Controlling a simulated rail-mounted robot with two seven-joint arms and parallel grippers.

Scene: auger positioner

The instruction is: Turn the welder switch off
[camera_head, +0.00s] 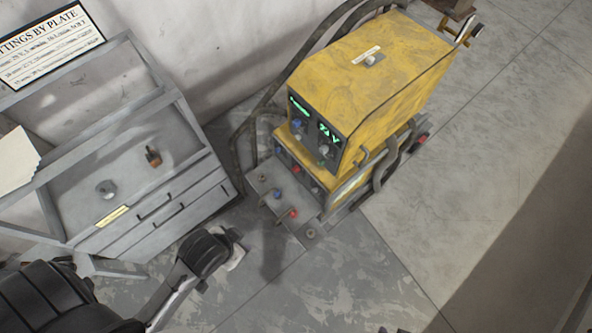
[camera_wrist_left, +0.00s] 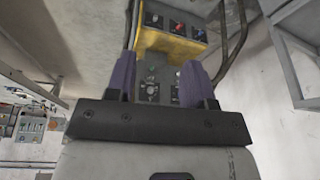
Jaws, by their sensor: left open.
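The yellow welder (camera_head: 375,70) stands on a cart in the head view. A small pale switch-like knob (camera_head: 370,60) sits on its top beside a white label whose text I cannot read. The front panel (camera_head: 318,130) has lit green displays, a blue knob and a grey knob. My left gripper (camera_head: 238,250) is low and left of the welder, apart from it. In the left wrist view its purple fingers (camera_wrist_left: 160,82) are spread with nothing gripped. Part of the welder's front (camera_wrist_left: 172,45) shows beyond and between them. My right gripper is not in view.
A grey drawer cabinet (camera_head: 165,205) with small items on top stands left of the welder. Dark cables (camera_head: 240,140) run behind the welder along the wall. A front shelf of the cart (camera_head: 285,205) carries red and blue fittings. Open floor (camera_head: 480,180) lies to the right.

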